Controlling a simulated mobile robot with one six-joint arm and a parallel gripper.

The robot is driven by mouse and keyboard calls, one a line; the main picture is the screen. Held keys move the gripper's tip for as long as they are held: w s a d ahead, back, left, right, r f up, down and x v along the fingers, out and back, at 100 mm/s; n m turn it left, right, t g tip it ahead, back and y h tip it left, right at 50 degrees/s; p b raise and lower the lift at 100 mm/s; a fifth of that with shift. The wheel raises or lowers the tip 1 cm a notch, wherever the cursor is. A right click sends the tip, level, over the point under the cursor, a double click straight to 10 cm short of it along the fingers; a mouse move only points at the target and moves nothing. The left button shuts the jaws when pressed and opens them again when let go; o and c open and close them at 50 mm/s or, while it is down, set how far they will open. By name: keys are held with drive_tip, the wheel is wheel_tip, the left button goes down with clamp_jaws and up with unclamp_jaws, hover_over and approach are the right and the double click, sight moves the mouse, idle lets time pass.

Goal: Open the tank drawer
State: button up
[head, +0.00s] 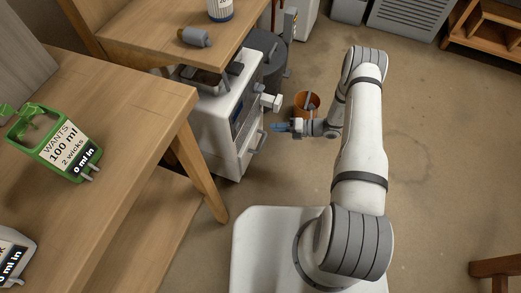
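A white boxy unit (225,122) stands on the floor beside the wooden tables. Its front faces right and carries a dark panel and a light handle (257,141) low down. This handle looks like the tank drawer's, but I cannot tell for sure; the front looks closed. A white knob-like part (270,103) sticks out higher up. My gripper (275,127), with blue fingertips, points left at the unit's front, close to the handle and below the knob-like part. Whether it touches the handle, and whether its fingers are apart, is too small to tell.
An orange bucket (313,98) stands on the floor just behind my gripper. Open floor (440,150) lies to the right. A wooden shelf (490,30) is at the far right.

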sight(261, 144)
wheel_tip(261, 144, down, 12)
drive_tip(key=s+m+t+b, duration=0.2)
drive_tip(key=m+t, duration=0.1)
drive_tip(key=m, duration=0.2)
drive_tip(key=shift+m, duration=0.4)
drive_tip(key=x, duration=0.2)
drive_tip(key=b+x, duration=0.1)
drive_tip(key=x, duration=0.1)
drive_tip(key=f+x, duration=0.1)
drive_tip(key=x, duration=0.2)
drive_tip(key=shift+s+b, duration=0.15)
drive_tip(key=shift+b, duration=0.2)
drive_tip(key=shift+c, duration=0.4)
clamp_jaws()
drive_tip(key=shift+a, duration=0.15)
